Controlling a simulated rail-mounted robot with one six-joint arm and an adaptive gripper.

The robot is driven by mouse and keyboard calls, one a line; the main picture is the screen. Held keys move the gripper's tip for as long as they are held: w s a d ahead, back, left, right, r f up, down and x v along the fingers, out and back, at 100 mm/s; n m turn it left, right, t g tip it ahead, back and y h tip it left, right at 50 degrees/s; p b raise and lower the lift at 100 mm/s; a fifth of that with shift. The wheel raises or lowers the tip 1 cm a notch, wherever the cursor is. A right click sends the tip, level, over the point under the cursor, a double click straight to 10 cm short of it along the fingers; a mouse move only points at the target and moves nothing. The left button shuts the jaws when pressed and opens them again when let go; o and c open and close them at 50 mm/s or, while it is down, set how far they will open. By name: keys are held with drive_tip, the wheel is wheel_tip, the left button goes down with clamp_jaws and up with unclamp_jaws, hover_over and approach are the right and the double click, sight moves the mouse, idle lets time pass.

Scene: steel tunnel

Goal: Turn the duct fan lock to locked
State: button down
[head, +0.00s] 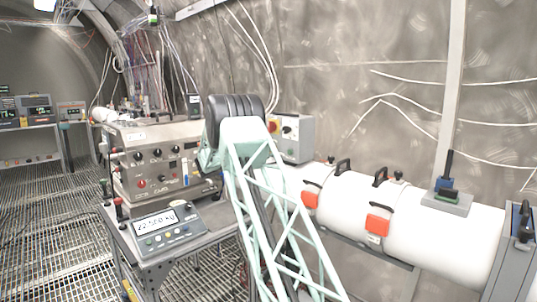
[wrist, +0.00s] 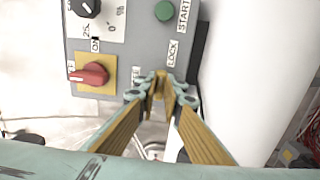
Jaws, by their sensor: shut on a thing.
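The duct fan control box (wrist: 140,52) is a grey panel at the top of the wrist view; it also shows in the head view (head: 302,138), beside my arm. My gripper (wrist: 160,92) is at its lower right part, with the ochre finger pads closed together at the tips. They are shut on the duct fan lock, a small brass-coloured part (wrist: 161,77) mostly hidden between the tips. A LOCK label (wrist: 173,53) stands just above right of it, and another label is partly covered at its left. The lock's exact angle cannot be told. In the head view my arm hides the gripper.
A red knob on a yellow plate (wrist: 95,74) is left of my fingers. A green START button (wrist: 164,11) and a black knob (wrist: 87,7) are above. A white duct (head: 345,205) runs close on the right, and an instrument bench (head: 190,240) stands left.

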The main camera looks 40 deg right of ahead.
idle(0.4)
drive_tip(key=c, duration=2.7)
unclamp_jaws()
drive_tip(key=shift+c, duration=0.2)
drive_tip(key=shift+a, duration=0.1)
drive_tip(key=s+a, duration=0.1)
drive_tip(key=a, duration=1)
drive_tip(key=shift+a, duration=0.35)
drive_tip(key=shift+s, duration=0.1)
